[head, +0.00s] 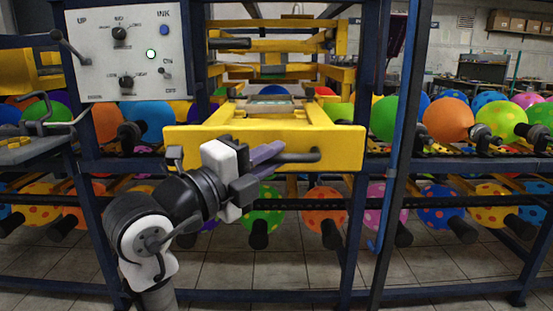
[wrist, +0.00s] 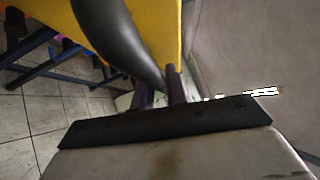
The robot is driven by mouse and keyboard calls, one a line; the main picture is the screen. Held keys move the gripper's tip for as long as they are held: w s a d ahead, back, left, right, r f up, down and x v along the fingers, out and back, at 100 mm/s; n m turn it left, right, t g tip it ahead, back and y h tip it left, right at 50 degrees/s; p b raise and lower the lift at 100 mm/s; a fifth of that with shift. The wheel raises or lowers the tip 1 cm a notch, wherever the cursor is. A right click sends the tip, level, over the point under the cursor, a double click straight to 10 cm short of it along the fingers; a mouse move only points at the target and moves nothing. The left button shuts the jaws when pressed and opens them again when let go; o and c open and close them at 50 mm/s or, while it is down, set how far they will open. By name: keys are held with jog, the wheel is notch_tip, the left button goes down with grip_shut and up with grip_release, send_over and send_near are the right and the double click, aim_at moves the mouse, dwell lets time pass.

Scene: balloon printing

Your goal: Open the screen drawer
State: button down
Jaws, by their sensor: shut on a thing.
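The screen drawer (head: 345,148) is yellow, with a wide front panel and side rails running back into the blue frame. Its front stands forward of the frame posts, so it looks pulled out at least partly. A dark handle (head: 306,156) sits on the front; in the wrist view it is a thick black curved bar (wrist: 112,40) beside the yellow panel (wrist: 160,22). My gripper (head: 266,153) reaches the handle from the left, its purple-grey fingers shut on it. The fingers also show in the wrist view (wrist: 160,92); their exact contact is partly hidden.
A white control panel (head: 100,85) with knobs is at the upper left. Colourful balloons on dark holders line both sides, such as an orange one (head: 447,121). A blue post (head: 396,130) stands right of the drawer. Tiled floor (head: 290,265) lies below.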

jog(key=shift+s+d, duration=0.1)
jog(key=shift+s, duration=1.5)
jog(key=c, duration=1.4)
grip_release()
jog(key=b+v, duration=0.2)
jog(key=v, duration=1.2)
jog(key=shift+w+d, duration=0.1)
